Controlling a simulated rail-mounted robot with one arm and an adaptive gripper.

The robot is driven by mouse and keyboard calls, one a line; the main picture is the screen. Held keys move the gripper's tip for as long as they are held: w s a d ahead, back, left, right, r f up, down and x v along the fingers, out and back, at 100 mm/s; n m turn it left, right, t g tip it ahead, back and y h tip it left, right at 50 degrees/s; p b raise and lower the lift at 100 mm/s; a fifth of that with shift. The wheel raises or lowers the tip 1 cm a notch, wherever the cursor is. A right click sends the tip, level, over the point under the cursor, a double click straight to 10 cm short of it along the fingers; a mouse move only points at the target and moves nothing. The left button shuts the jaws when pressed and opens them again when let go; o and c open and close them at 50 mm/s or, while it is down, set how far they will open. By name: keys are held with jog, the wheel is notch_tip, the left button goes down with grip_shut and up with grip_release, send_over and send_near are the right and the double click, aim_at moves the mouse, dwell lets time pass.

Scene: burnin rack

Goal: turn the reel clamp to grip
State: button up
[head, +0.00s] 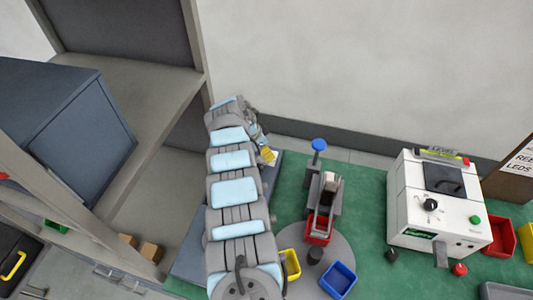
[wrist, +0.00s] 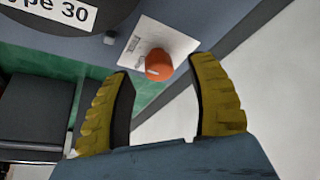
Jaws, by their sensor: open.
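In the wrist view an orange round knob (wrist: 159,64), which looks like the reel clamp, sits on a white label plate (wrist: 150,38) with small print. Nothing is held. I cannot tell whether the fingertips reach the knob's depth. In the head view my arm hides the clamp and reel; only a bit of my gripper (head: 268,155) shows.
The green bench mat (head: 375,210) holds a blue-knobbed fixture (head: 319,146), a white machine (head: 439,190), a yellow bin (head: 291,264), a blue bin (head: 338,279) and a red bin (head: 504,238). A shelf rack (head: 150,85) stands at left. A wall rises behind the bench.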

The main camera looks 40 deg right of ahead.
jog(key=shift+b+x, duration=0.3)
jog(key=shift+x, duration=0.6)
jog(key=shift+s, duration=0.1)
jog(key=shift+c, duration=0.2)
grip_shut()
